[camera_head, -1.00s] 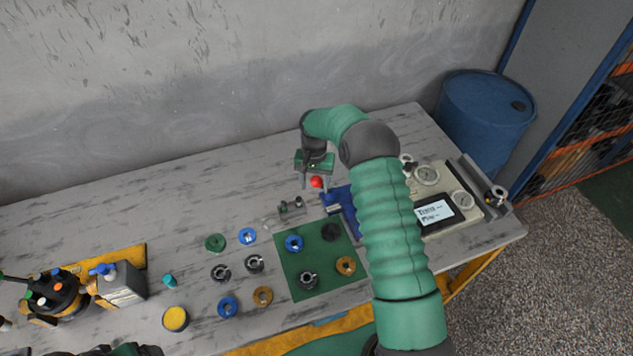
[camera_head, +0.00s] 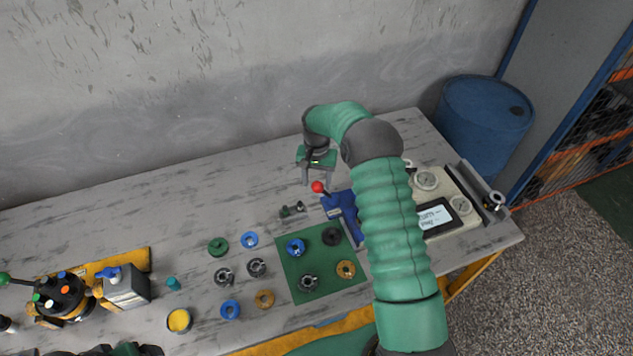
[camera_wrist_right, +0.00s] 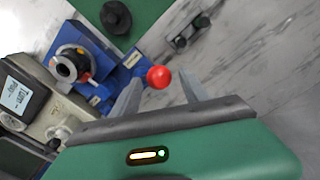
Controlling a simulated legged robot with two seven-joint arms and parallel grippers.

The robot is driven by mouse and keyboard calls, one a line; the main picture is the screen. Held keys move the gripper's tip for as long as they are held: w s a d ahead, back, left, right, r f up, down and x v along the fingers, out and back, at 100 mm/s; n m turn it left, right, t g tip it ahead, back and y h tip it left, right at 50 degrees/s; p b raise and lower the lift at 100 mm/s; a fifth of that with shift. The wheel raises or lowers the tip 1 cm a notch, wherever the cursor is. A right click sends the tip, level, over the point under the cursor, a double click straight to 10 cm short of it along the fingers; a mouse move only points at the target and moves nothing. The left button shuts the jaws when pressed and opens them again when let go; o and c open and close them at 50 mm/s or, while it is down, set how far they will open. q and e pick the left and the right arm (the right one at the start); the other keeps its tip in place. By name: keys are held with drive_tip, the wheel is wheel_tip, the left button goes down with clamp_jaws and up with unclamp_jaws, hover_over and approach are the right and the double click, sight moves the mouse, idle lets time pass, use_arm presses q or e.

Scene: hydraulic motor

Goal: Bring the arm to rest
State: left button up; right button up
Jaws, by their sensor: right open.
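My right arm is green and reaches from the lower right over the table. My right gripper (camera_head: 318,178) is open and empty above the table, just behind the red ball knob (camera_head: 318,187) of the blue fixture (camera_head: 340,206). In the right wrist view the two fingers (camera_wrist_right: 160,92) are spread apart, and the red knob (camera_wrist_right: 159,77) shows between and beyond their tips. The fixture (camera_wrist_right: 120,72) is to the left there. My left gripper is not clearly visible; only a dark and green part shows at the bottom left edge of the head view.
A green mat (camera_head: 318,280) holds several ring parts, with more rings to its left. A small dark fitting (camera_head: 291,210) lies near the fixture. A gauge panel (camera_head: 452,222) stands right of my arm. A blue barrel (camera_head: 485,120) stands beyond the table. The back left table is clear.

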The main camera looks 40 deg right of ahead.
wheel_tip(320, 180, up, 3)
drive_tip(key=shift+f+p, duration=0.15)
drive_tip(key=shift+p, duration=0.6)
drive_tip(key=shift+a, duration=0.3)
drive_tip(key=s+a+r+n+t+b, duration=0.1)
drive_tip(key=s+a+r+n, duration=0.25)
drive_tip(key=a, duration=0.35)
drive_tip(key=s+a+r+n+t, duration=0.1)
drive_tip(key=s+a+r+n, duration=0.2)
drive_tip(key=s+a, duration=0.3)
drive_tip(key=s+a+r+n, duration=0.1)
drive_tip(key=s+a+n, duration=0.2)
drive_tip(key=s+a, duration=0.5)
drive_tip(key=s, duration=0.4)
drive_tip(key=shift+t+b, duration=0.3)
drive_tip(key=shift+b, duration=0.1)
